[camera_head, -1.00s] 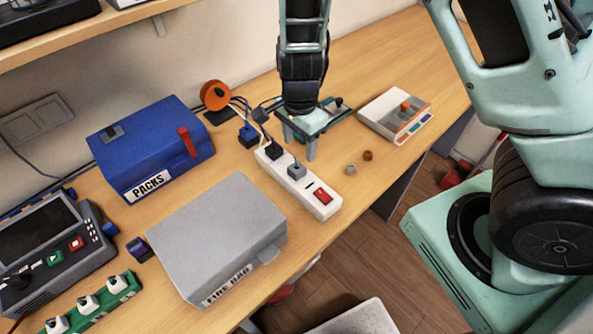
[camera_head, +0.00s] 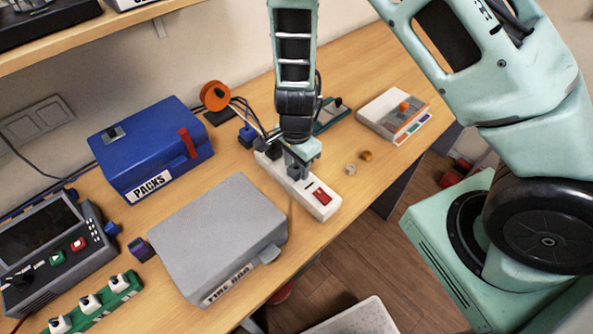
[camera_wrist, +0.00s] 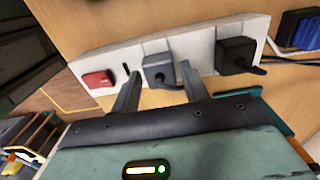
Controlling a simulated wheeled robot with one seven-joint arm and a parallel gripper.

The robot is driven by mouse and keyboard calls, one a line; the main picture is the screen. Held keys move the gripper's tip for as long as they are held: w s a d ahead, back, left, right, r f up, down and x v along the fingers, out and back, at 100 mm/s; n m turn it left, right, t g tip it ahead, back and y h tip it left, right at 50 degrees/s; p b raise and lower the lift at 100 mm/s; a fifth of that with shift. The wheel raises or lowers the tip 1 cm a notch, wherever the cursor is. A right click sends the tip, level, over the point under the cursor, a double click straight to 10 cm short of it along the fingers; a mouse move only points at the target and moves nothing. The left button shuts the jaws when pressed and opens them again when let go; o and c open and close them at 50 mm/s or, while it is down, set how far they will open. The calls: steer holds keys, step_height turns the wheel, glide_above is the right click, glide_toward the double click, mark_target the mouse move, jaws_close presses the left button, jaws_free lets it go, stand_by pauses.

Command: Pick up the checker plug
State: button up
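The white power strip (camera_head: 324,207) lies on the bench with a red switch at its near end. A small grey plug (camera_wrist: 158,72), which I take for the checker plug, sits in its middle socket. In the wrist view it lies between the two fingertips of my gripper (camera_wrist: 161,76), with a narrow gap on each side. My gripper (camera_head: 301,168) is open over the strip and covers most of the plug in the head view. A black plug (camera_wrist: 236,54) with a cord sits in the neighbouring socket.
A grey box (camera_head: 215,225) and a blue box (camera_head: 150,140) stand left of the strip. Two small round pieces (camera_head: 365,155) lie to its right. A blue plug (camera_head: 247,135), cables and an orange spool (camera_head: 214,95) are behind. A grey-white device (camera_head: 385,112) is farther right.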

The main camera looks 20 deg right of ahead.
mark_target(297, 167)
steer(key=c, duration=0.7)
steer(key=shift+o, duration=0.2)
steer(key=shift+r, duration=0.1)
step_height(297, 167, up, 10)
